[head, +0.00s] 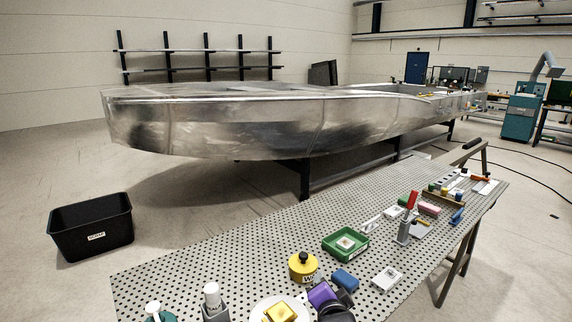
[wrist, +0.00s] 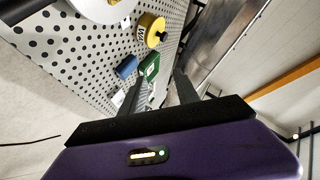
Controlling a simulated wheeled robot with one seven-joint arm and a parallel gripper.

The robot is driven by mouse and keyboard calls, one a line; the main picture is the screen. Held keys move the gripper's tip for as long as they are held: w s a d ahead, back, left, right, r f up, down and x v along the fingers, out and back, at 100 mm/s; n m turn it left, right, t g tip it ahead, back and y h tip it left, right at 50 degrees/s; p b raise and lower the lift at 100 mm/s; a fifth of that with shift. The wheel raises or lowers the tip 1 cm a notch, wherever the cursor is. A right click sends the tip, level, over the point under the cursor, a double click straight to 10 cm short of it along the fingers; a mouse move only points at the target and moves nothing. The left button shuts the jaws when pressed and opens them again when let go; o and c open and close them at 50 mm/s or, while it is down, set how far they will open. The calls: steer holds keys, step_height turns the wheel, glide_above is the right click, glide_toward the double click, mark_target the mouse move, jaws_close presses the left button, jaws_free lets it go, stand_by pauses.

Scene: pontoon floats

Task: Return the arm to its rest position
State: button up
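My gripper (wrist: 158,88) shows in the wrist view with its purple body at the bottom and two dark fingers set apart. It is open, and I see nothing held between the fingers. In the head view, my purple and black gripper (head: 325,297) is at the bottom centre, above the perforated table (head: 220,264). The blue block (head: 344,279) and the yellow round container (head: 303,266) are close to it in that picture. Most of my arm is out of view.
A green tray (head: 331,252), a white block (head: 386,279) and a grey holder (head: 405,232) with a red-handled tool stand along the table. A white disc with a yellow block (head: 281,313) is at the near edge. A black bin (head: 91,227) and a metal hull (head: 240,128) are beyond.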

steer(key=s+d+n, duration=0.3)
steer(key=s, duration=1.4)
steer(key=s+d+n+t, duration=0.1)
steer(key=s+d+n, duration=0.3)
steer(key=s, duration=1.3)
steer(key=s+d+n, duration=0.3)
steer(key=s+n, duration=0.1)
steer(key=s, duration=1.4)
steer(key=shift+d+r+t, duration=0.15)
steer(key=shift+d+t, duration=0.1)
steer(key=shift+t, duration=0.05)
